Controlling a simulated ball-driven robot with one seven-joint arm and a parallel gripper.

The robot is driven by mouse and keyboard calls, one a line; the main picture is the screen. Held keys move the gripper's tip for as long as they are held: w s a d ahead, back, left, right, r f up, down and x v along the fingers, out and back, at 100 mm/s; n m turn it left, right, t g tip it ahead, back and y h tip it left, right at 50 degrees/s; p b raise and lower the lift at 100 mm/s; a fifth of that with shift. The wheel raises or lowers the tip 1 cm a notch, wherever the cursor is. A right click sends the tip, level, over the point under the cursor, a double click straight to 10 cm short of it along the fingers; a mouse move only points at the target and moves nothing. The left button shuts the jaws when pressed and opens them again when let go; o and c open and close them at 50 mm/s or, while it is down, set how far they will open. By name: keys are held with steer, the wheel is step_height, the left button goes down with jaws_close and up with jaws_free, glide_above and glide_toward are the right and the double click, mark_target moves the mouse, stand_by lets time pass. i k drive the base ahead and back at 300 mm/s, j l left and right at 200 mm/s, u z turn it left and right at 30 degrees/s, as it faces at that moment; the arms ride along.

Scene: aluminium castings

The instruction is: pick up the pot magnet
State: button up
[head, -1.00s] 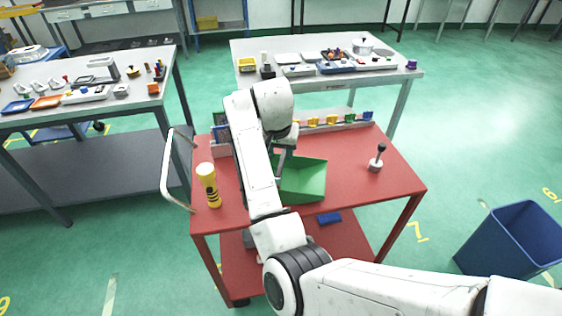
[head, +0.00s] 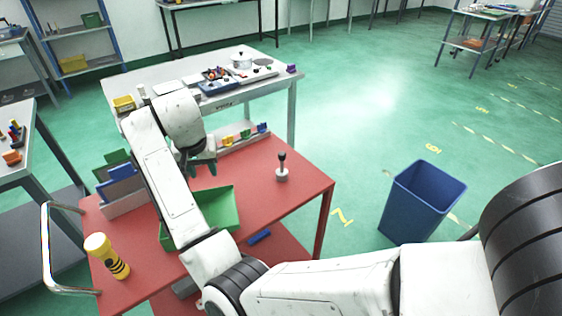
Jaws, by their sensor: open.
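What looks like the pot magnet (head: 282,174) stands upright on the right part of the red trolley top (head: 296,190) in the head view. It has a short pale round base and a black stem with a knob. My gripper (head: 204,170) is over the trolley, left of the magnet and clear of it, behind the green tray. Its dark green fingers are open and partly hidden by my arm; I see nothing between them.
A green tray (head: 224,212) lies left of the magnet, partly behind my arm. A rack of coloured pieces (head: 245,135) lines the back edge. A blue bin (head: 422,200) stands on the floor at right.

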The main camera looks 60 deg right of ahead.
mark_target(282, 173)
steer(key=z, duration=1.05)
